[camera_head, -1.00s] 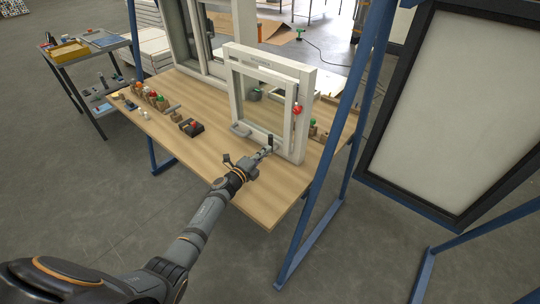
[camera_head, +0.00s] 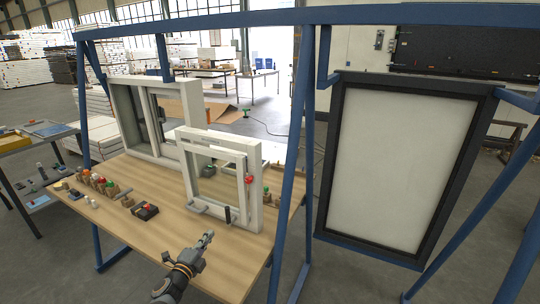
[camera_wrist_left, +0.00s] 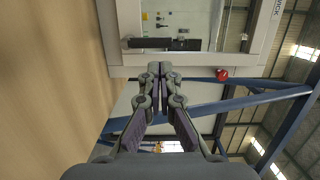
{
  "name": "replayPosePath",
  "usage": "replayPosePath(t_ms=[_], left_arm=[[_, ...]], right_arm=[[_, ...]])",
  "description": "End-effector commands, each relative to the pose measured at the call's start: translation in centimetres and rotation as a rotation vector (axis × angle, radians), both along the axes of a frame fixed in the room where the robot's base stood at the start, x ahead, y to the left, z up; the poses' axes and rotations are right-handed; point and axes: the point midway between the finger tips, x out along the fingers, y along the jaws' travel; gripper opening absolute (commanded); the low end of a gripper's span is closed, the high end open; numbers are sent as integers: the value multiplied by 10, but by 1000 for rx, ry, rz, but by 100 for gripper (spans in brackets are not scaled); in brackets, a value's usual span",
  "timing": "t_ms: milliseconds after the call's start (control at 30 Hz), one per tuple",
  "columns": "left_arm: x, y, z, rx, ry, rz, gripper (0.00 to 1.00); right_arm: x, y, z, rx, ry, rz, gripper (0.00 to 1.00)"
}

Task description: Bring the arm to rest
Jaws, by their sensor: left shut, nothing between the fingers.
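My left gripper (camera_head: 207,238) is shut and empty in the head view. It is over the front part of the wooden table (camera_head: 150,228), in front of the small white window frame (camera_head: 256,205) and apart from it. In the left wrist view the closed fingers (camera_wrist_left: 160,70) point toward the white frame, with its dark handle (camera_wrist_left: 160,43) and a red knob (camera_wrist_left: 222,74) ahead of them. My right gripper is not in view.
A larger white window frame (camera_head: 125,115) stands behind on the table. Several small coloured items and a black box with a red button (camera_head: 145,211) lie at the left. A blue frame (camera_head: 291,170) crosses the right side, beside a dark-framed panel (camera_head: 400,165).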

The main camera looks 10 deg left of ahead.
Motion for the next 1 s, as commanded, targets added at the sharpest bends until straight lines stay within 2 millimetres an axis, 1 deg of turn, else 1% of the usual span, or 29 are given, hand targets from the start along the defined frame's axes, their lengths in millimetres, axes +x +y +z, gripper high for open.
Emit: replayPosePath(t_ms=[67, 133, 167, 200, 267, 300, 367, 400, 467, 500, 600, 767, 933, 1000], left_arm=[[-18, 13, -1, -134, 54, 144, 0], [-44, 28, -6, -307, 137, 311, 0], [-59, 34, -10, -386, 181, 383, 0], [-81, 38, -17, -490, 246, 474, 0], [-115, 39, -27, -632, 347, 593, 0], [-137, 36, -33, -711, 411, 658, 0], [-166, 30, -41, -805, 500, 739, 0], [-185, 25, -44, -857, 556, 784, 0], [-210, 16, -48, -922, 634, 842, 0], [-226, 11, -49, -956, 682, 876, 0], [-261, -4, -50, -1026, 790, 944, 0], [-311, -24, -46, -1096, 941, 1031, 0], [-358, -45, -36, -1139, 1087, 1106, 0], [-351, -41, -62, -1133, 1090, 1118, 0]], right_arm=[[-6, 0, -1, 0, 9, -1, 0], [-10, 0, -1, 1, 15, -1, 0], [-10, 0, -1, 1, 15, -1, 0], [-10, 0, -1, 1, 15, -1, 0], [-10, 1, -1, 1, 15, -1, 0], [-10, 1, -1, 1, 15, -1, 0], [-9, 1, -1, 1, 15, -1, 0], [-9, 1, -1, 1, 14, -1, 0], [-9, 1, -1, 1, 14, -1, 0], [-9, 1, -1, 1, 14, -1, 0], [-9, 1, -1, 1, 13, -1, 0], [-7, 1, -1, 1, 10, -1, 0], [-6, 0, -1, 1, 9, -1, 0], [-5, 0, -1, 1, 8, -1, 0]])
